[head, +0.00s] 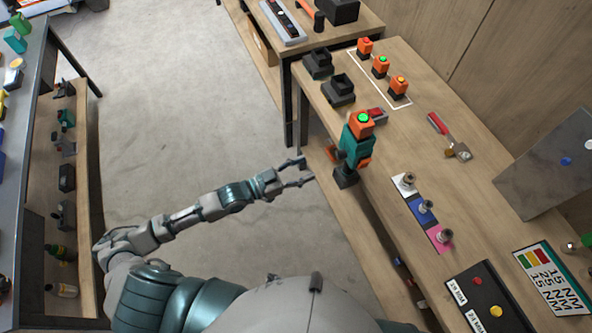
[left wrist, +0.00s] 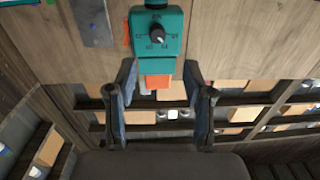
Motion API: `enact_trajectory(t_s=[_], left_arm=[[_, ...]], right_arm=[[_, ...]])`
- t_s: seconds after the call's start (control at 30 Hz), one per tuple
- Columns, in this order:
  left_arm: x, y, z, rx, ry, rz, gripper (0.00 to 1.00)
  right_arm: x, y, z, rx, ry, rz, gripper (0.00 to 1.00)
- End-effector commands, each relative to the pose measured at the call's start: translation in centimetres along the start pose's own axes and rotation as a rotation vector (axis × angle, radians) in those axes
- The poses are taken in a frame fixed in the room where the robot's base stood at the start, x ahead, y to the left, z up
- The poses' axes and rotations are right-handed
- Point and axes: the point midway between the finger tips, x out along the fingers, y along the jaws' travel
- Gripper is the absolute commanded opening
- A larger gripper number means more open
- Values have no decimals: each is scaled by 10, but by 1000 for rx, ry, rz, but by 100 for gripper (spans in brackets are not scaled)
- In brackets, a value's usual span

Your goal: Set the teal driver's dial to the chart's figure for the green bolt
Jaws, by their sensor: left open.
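The teal driver (head: 353,152) stands upright at the bench's near edge, with an orange top and a green light. In the left wrist view the driver (left wrist: 143,20) shows its dark round dial (left wrist: 157,35) with small figures around it; I cannot read its setting surely. My left gripper (head: 308,170) is open and empty, left of the driver and apart from it. In the left wrist view its fingers (left wrist: 159,80) frame the space below the dial. The chart (head: 553,280), with green, yellow and red blocks, lies at lower right; its figures are too small to read surely. A green-ended bolt (head: 586,241) shows at the right edge.
Bolts stand on a white, blue and pink strip (head: 423,208). A black panel (head: 484,297) with red and yellow dots lies in front. Orange batteries (head: 380,66) and black chargers (head: 338,90) stand farther back. A red-handled tool (head: 438,124) lies mid-bench. The floor left of the bench is clear.

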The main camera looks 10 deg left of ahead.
Motion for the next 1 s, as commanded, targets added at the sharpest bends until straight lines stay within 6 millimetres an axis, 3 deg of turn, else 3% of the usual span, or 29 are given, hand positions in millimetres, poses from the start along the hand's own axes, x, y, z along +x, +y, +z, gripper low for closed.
enact_trajectory(t_s=[0.2, 0.53, 0.63, 0.8, 1.0], left_arm=[[-21, 0, 1, 0, -2, 0, 52], [-20, 1, 0, 1, -1, -1, 52], [-20, -10, 3, -5, 38, -31, 52], [-27, -38, 25, -16, 226, -99, 52], [-46, -16, 64, -33, 369, 1, 52]], right_arm=[[0, 0, 0, -1, 0, -2, 44], [0, 2, 0, -3, 0, 0, 44], [-2, 1, -1, 0, 1, -1, 44], [-14, 1, -3, 0, 3, -1, 44], [-24, 2, -5, 1, 5, -1, 44]])
